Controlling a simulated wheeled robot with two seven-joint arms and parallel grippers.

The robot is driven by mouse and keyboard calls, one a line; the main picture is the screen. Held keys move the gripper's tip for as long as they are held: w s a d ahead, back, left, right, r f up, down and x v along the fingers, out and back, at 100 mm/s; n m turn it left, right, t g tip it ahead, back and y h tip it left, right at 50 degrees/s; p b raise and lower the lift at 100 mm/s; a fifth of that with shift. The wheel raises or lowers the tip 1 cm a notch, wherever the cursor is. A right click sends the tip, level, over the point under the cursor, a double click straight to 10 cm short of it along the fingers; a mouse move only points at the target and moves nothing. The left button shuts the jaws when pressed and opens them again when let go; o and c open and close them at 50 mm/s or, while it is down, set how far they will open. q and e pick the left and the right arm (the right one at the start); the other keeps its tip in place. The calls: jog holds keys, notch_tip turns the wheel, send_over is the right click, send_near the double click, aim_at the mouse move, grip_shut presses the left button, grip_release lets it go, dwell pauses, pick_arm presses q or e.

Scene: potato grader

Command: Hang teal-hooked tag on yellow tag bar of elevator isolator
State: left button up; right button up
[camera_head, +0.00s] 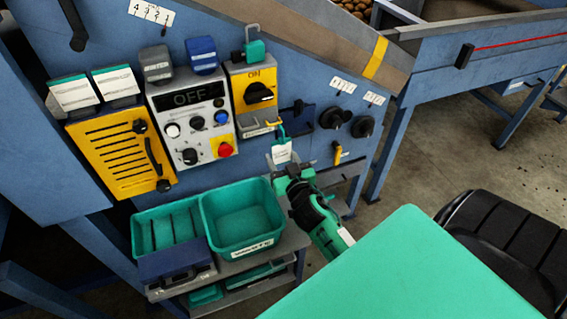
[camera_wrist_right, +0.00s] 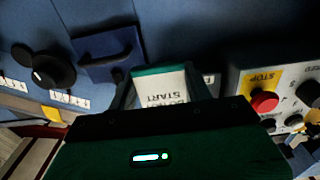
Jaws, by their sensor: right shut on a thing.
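The white tag (camera_head: 281,153) with its teal hook (camera_head: 282,133) is at my right gripper (camera_head: 286,168), which is shut on it. In the right wrist view the tag (camera_wrist_right: 163,90) shows "START" lettering between my fingers. The elevator isolator (camera_head: 240,88) is a yellow box with a black knob by the word ON. Its yellow tag bar (camera_head: 274,123) sticks out low on its right side. The hook is close beside the bar's right end; I cannot tell whether it touches or goes around it. My left gripper is not in view.
The grey control box (camera_head: 187,140) reading OFF stands left of the isolator. A teal padlock (camera_head: 255,49) is above the isolator. A dark blue holder (camera_head: 299,119) and black knobs (camera_head: 362,126) are to the right. A teal bin (camera_head: 243,220) and teal tabletop (camera_head: 400,275) lie below.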

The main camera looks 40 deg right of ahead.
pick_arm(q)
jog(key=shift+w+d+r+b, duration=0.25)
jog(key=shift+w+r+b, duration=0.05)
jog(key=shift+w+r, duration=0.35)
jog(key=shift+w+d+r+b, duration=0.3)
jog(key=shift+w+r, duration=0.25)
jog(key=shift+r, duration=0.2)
pick_arm(e)
jog(key=shift+w+d+f, duration=0.2)
jog(key=shift+w+f, duration=0.05)
jog(key=shift+w, duration=0.5)
jog(key=shift+w+d+f, duration=0.15)
jog(key=shift+w+f, duration=0.05)
jog(key=shift+w, duration=0.5)
jog(key=shift+w+d+f, duration=0.2)
jog(key=shift+w+f, duration=0.05)
jog(key=shift+w, duration=0.5)
jog(key=o, duration=1)
